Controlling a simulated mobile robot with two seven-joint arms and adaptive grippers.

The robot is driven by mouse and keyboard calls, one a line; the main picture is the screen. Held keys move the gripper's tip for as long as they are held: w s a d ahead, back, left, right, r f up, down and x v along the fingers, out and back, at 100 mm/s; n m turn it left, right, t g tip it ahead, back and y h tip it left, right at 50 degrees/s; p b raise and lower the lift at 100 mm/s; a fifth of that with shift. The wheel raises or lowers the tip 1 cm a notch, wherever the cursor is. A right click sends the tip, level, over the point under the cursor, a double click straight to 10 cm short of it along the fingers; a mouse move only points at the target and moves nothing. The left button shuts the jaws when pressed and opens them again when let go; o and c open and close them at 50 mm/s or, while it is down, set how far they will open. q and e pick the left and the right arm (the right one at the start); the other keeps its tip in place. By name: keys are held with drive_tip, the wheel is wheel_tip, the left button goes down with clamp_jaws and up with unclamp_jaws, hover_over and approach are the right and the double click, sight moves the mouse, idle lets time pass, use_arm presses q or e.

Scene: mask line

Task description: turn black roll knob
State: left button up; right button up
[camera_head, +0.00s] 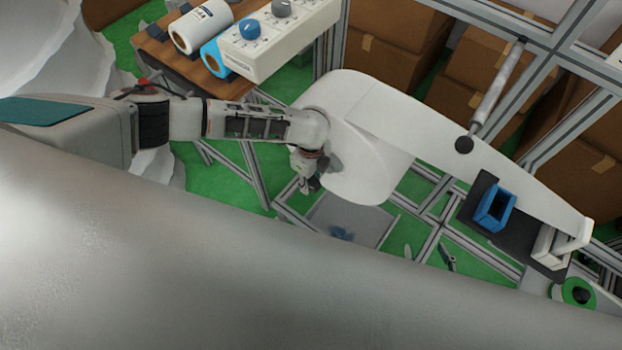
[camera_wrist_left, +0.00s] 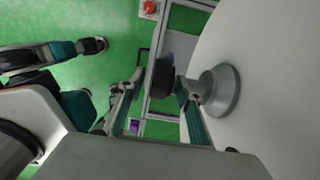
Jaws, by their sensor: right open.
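The black roll knob (camera_wrist_left: 160,78) sits on a short shaft from a grey round flange (camera_wrist_left: 221,91) on the white machine panel (camera_wrist_left: 262,50). My left gripper (camera_wrist_left: 160,88) is open, with one finger on each side of the knob; I cannot tell whether either touches it. In the head view my left gripper (camera_head: 309,186) is at the rounded end of the white machine panel (camera_head: 372,120), and it largely hides the knob. My right gripper (camera_head: 427,254) shows only as two separated fingertips beyond the large grey shape in the foreground; it looks open and empty.
A white control box (camera_head: 280,45) with blue and grey dials stands beside rolls (camera_head: 202,27) on a wooden table. A grey rod with a black end (camera_head: 465,144) crosses the panel. A blue holder (camera_head: 494,208) and a green roll (camera_head: 577,292) are at right.

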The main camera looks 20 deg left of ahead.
use_arm(q)
clamp_jaws()
